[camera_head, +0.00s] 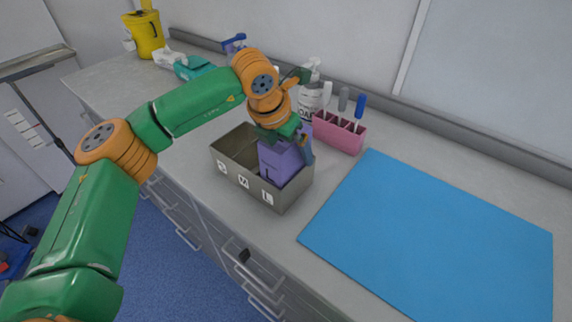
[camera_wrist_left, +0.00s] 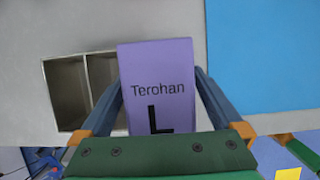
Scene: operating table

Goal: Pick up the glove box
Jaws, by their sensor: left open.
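The glove box is a purple carton (camera_head: 280,160) standing in the right compartment of a grey open holder (camera_head: 238,178) marked S, M and L. In the left wrist view the purple box (camera_wrist_left: 158,85) fills the middle and reads "Terohan" and "L". My left gripper (camera_head: 302,150) is above the holder's right end. Its two blue-grey fingers (camera_wrist_left: 160,92) lie on either side of the box and are open; I cannot tell whether they touch it. The holder's other compartments (camera_wrist_left: 85,90) look empty.
A pink rack (camera_head: 338,134) with pens and a white pump bottle (camera_head: 313,95) stand just behind the holder. A blue mat (camera_head: 430,235) lies flat to the right. A teal pack (camera_head: 193,67) and yellow bin (camera_head: 145,33) are at the back left. The counter's front edge is close to the holder.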

